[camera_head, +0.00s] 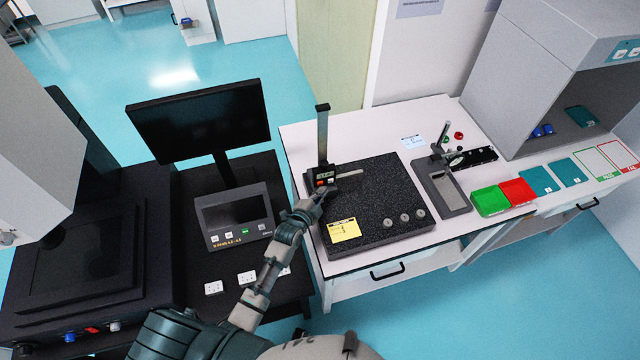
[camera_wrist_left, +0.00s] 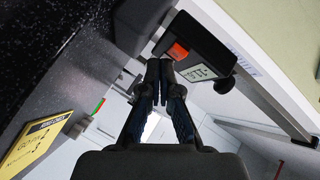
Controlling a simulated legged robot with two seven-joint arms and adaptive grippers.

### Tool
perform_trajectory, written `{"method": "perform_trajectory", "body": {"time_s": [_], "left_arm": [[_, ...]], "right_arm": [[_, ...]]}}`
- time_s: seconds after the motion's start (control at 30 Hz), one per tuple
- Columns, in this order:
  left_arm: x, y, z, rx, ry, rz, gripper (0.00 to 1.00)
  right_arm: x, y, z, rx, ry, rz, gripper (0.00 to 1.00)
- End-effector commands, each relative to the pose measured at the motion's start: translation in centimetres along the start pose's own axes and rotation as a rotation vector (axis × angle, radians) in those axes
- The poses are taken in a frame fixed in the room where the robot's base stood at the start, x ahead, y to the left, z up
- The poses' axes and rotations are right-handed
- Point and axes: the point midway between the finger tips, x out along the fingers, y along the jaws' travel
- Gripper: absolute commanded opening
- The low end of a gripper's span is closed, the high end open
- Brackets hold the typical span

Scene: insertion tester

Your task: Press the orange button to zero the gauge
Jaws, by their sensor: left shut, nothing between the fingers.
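The gauge (camera_head: 325,174) is a dark digital head on an upright metal column (camera_head: 322,135) at the back left of the black granite plate. It also shows at the top of the left wrist view (camera_wrist_left: 205,55), with a lit display. The orange button (camera_wrist_left: 178,51) sits on its face, beside the display. My left gripper (camera_head: 324,192) is shut and empty, its fingertips (camera_wrist_left: 158,62) just short of the button in the wrist view. Whether they touch it I cannot tell. My right gripper is not in view.
The granite plate (camera_head: 385,180) carries a yellow note (camera_head: 343,230) and several small metal cylinders (camera_head: 404,218). A second fixture (camera_head: 445,185), a green tray (camera_head: 490,201) and a red tray (camera_head: 517,191) stand to the right. A monitor (camera_head: 200,119) and control panel (camera_head: 236,216) are left.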

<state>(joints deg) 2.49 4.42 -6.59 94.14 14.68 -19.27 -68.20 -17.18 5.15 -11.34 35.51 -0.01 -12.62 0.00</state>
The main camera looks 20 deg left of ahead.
Motion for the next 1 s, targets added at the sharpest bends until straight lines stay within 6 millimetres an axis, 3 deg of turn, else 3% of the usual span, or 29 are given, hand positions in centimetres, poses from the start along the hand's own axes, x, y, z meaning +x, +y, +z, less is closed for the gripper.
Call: {"method": "perform_trajectory", "body": {"time_s": [0.27,0.7,1.0], "left_arm": [[0.5,-0.5,-0.1,0.003,0.0,0.0,0.0],[0.6,-0.5,0.2,0.001,0.0,0.0,0.0],[0.8,-0.6,0.3,0.002,0.001,0.0,0.0]], "right_arm": [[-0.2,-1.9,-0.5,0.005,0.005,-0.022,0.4],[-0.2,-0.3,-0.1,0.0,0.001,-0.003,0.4],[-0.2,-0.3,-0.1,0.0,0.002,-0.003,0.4]]}}
